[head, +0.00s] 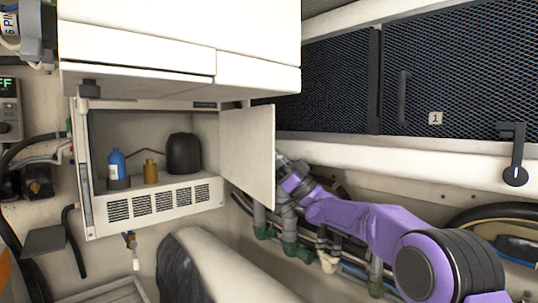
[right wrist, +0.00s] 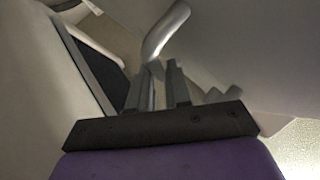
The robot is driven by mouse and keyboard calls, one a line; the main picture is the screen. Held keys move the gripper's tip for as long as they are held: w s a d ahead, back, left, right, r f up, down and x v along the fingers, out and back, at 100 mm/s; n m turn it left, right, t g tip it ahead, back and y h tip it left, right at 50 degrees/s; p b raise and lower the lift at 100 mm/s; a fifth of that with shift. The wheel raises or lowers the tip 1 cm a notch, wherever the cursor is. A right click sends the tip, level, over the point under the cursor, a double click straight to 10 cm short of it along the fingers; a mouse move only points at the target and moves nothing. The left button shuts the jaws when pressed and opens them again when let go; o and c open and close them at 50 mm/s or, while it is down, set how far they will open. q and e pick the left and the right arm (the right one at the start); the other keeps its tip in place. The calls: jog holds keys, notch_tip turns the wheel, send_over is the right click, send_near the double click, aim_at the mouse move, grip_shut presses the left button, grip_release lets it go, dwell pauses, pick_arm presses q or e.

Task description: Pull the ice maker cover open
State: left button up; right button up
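The ice maker cover (head: 247,150) is a flat pale door standing swung open at the right side of a white box, whose inside shows. My right gripper (head: 280,158) is at the cover's outer right edge, partly hidden behind it. In the right wrist view, the two grey fingers (right wrist: 160,85) stand a small gap apart. A curved metal handle (right wrist: 166,30) comes down to the fingertips. I cannot tell whether they grip it. My left gripper is not in view.
Inside the box stand a blue bottle (head: 117,165), a small yellow bottle (head: 151,171) and a black round container (head: 184,154). Pipes and hoses (head: 290,235) run below and right of the cover. A white cabinet (head: 180,35) overhangs the box. A mesh panel (head: 450,75) is at right.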

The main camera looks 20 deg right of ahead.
jog(key=shift+o, duration=1.2)
jog(key=shift+w+a, duration=0.1)
jog(key=shift+w, duration=0.1)
jog(key=shift+f, duration=0.1)
jog(key=b+v, duration=0.6)
jog(key=v, duration=0.4)
jog(key=shift+s, duration=0.15)
jog(key=shift+f, duration=0.25)
